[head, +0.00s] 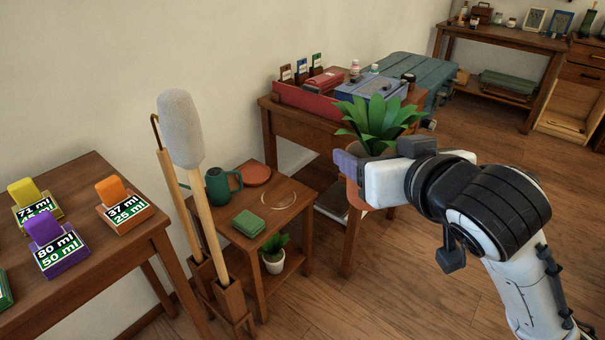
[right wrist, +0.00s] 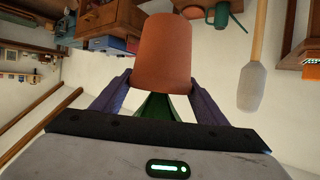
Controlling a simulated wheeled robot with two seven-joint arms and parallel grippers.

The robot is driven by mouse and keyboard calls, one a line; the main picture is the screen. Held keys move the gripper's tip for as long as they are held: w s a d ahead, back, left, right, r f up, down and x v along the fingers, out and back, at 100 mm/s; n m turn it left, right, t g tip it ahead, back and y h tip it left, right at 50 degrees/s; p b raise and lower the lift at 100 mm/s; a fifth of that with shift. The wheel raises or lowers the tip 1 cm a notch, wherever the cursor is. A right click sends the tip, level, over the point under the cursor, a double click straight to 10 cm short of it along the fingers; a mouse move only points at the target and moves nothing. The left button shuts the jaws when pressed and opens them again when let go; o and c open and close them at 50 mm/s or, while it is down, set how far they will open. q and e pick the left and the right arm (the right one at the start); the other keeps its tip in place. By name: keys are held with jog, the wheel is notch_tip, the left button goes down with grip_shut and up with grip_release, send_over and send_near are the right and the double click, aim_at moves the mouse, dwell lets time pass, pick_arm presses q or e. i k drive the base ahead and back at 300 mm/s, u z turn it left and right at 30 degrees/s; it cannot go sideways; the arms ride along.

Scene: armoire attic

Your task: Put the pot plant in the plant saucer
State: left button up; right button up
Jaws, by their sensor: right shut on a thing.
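The pot plant, green leaves in a terracotta pot, is in the middle of the head view (head: 378,125). My right gripper (head: 352,166) is shut on its pot and holds it in the air, to the right of the small side table. In the right wrist view the pot (right wrist: 162,55) is between the two purple fingers (right wrist: 158,98), with the leaves partly hidden. The plant saucer (head: 257,176), a shallow terracotta dish, lies at the back of the side table and looks empty. My left gripper is not in view.
The side table (head: 292,185) also bears a dark green watering can (head: 218,187), a green folded cloth-like block (head: 248,223) and a pale ring (head: 279,199). A small plant in a white pot (head: 273,260) stands lower down. Tall wooden poles (head: 206,225) rise at the table's left.

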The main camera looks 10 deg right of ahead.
aim_at(253, 175)
jog(key=z, duration=1.65)
jog(key=i, duration=1.7)
jog(key=u, duration=3.35)
jog(key=i, duration=0.5)
jog(key=u, duration=0.05)
